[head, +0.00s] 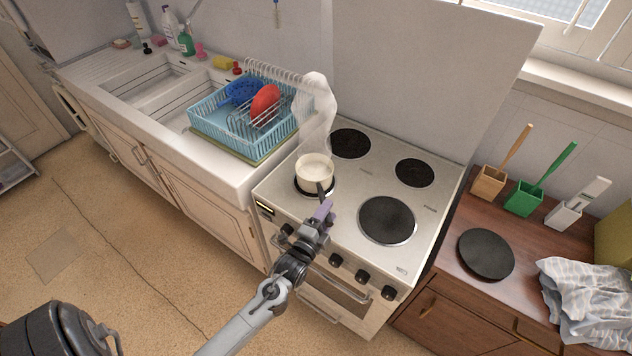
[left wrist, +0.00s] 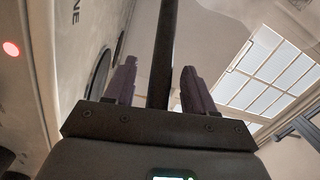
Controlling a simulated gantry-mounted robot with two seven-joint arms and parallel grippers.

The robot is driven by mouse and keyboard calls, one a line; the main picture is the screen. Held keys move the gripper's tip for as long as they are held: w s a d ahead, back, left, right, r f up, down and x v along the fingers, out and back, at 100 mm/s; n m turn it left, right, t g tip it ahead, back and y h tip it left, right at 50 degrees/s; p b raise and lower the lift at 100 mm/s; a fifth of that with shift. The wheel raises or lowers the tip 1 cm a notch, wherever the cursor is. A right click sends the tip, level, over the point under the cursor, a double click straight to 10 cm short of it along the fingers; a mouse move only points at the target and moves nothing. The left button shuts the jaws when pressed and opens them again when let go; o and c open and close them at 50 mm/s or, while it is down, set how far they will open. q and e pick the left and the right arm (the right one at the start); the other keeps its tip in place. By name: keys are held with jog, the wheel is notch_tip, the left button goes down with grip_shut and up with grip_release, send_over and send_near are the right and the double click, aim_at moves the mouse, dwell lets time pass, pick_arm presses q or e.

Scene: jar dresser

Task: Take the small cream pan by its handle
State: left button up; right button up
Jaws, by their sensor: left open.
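The small cream pan (head: 314,174) sits upright on the front-left hotplate of the stove, with pale contents and steam rising from it. Its dark handle (head: 321,190) points toward the stove's front edge. My left gripper (head: 322,211), with purple fingers, is at the handle's near end. In the left wrist view, the fingers (left wrist: 160,88) are open, and the dark handle (left wrist: 163,45) runs between them with a gap visible on each side. The handle's near end is hidden by the gripper. My right gripper is in neither view.
The stove top (head: 350,185) has other bare hotplates behind and to the right. A blue dish rack (head: 215,130) with a red plate (head: 265,103) stands left, by the sink. A wooden counter at right holds a black disc (head: 486,254) and a striped cloth (head: 590,300).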

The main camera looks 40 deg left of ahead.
pick_arm(q)
grip_shut()
jog(key=shift+r, duration=0.15)
dwell(0.4)
